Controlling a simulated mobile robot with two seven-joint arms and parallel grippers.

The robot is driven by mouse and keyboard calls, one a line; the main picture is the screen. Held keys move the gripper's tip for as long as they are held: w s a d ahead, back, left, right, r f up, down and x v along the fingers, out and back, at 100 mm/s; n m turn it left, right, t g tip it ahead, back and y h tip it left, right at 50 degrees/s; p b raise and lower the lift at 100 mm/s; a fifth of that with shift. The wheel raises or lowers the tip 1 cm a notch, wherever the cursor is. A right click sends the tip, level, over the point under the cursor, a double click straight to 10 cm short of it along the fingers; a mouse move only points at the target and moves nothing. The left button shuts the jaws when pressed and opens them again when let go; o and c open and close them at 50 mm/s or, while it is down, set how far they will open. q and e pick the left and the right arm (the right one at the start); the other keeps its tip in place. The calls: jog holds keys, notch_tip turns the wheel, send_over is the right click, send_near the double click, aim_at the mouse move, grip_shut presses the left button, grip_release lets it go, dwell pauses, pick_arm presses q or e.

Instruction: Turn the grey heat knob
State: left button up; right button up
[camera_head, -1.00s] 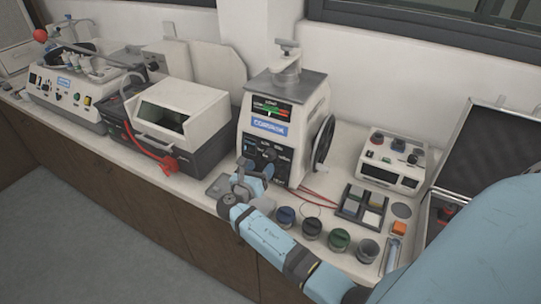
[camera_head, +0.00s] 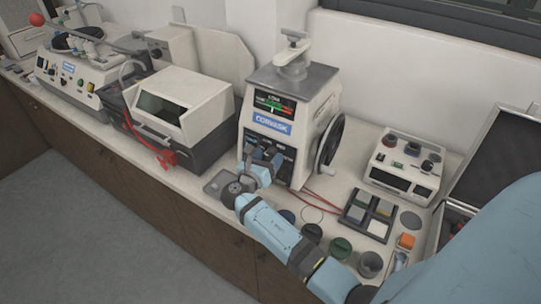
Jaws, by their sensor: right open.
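The mounting press (camera_head: 301,109) stands on the bench, a cream housing with a coloured gauge and a blue label above a dark control panel (camera_head: 284,157). My right gripper (camera_head: 262,156) is open, with its fingers in front of the left and middle part of that panel. The grey heat knob is hard to make out; the fingers cover much of the knob area. I cannot tell whether the fingers touch or straddle it. My left gripper is not in view.
A handwheel (camera_head: 330,144) sticks out from the press's right side. Lidded jars (camera_head: 341,248), a tray of square samples (camera_head: 368,213) and a small control box (camera_head: 404,169) stand to the right. A hooded machine (camera_head: 181,112) stands to the left.

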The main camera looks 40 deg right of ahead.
dwell(0.3)
jog(key=c, duration=0.9)
jog(key=shift+m, duration=0.3)
jog(key=m+b, duration=0.1)
jog(key=m, duration=0.2)
jog(key=shift+g, duration=0.4)
jog(key=m+g+b, duration=0.1)
jog(key=m+b, duration=0.1)
jog(key=m, duration=0.2)
jog(key=shift+h, duration=0.3)
jog(key=m+g+b, duration=0.1)
jog(key=m+b, duration=0.1)
jog(key=m, duration=0.3)
jog(key=shift+m, duration=0.4)
jog(key=shift+r, duration=0.1)
